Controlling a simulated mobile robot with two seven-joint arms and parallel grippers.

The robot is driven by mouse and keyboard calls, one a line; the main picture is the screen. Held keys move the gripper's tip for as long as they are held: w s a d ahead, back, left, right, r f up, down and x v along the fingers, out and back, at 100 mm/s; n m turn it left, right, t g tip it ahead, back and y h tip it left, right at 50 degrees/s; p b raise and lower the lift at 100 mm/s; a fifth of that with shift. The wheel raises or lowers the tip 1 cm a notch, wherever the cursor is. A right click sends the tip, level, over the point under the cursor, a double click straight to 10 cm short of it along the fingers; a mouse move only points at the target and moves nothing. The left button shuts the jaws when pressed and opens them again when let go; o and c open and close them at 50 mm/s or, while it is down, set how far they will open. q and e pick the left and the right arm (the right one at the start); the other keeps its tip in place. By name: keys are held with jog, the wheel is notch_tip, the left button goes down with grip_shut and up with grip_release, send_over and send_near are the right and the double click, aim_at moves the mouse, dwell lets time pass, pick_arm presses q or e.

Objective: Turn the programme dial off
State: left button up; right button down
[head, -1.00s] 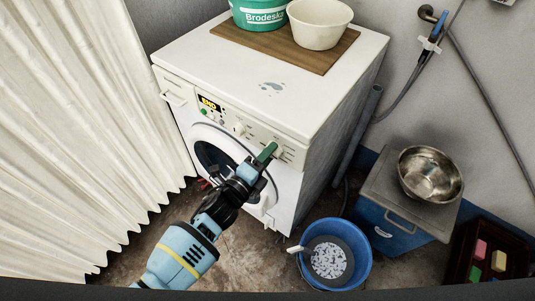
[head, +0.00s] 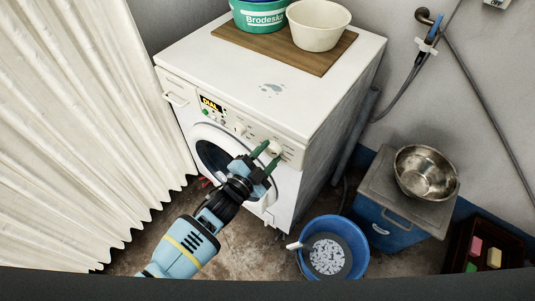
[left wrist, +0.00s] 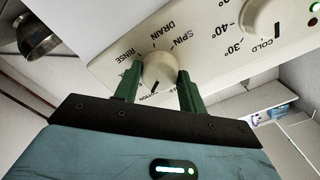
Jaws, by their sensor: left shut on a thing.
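The programme dial (head: 273,148) is a round cream knob at the right of the washing machine's front panel. In the left wrist view the dial (left wrist: 160,66) sits between my green fingers, with a dark pointer line towards the picture's bottom. RINSE, DRAIN and SPIN are readable around it; the labels on the finger side are partly hidden. My left gripper (head: 269,153) is shut on the dial, one finger on each side; it also shows in the left wrist view (left wrist: 160,76). My right gripper is not in view.
The machine's display (head: 210,104) reads DIAL. A second knob (left wrist: 266,16) with temperature marks is beside the dial. The round door (head: 213,158) is below. A blue bucket (head: 358,235) stands on the floor at right, near a blue cabinet (head: 385,225) with a metal bowl (head: 427,172).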

pick_arm(q)
jog(key=n, duration=0.5)
jog(key=shift+n, duration=0.3)
jog(key=n, duration=0.5)
jog(key=shift+n, duration=0.4)
jog(key=o, duration=1)
jog(key=shift+v, duration=3.9)
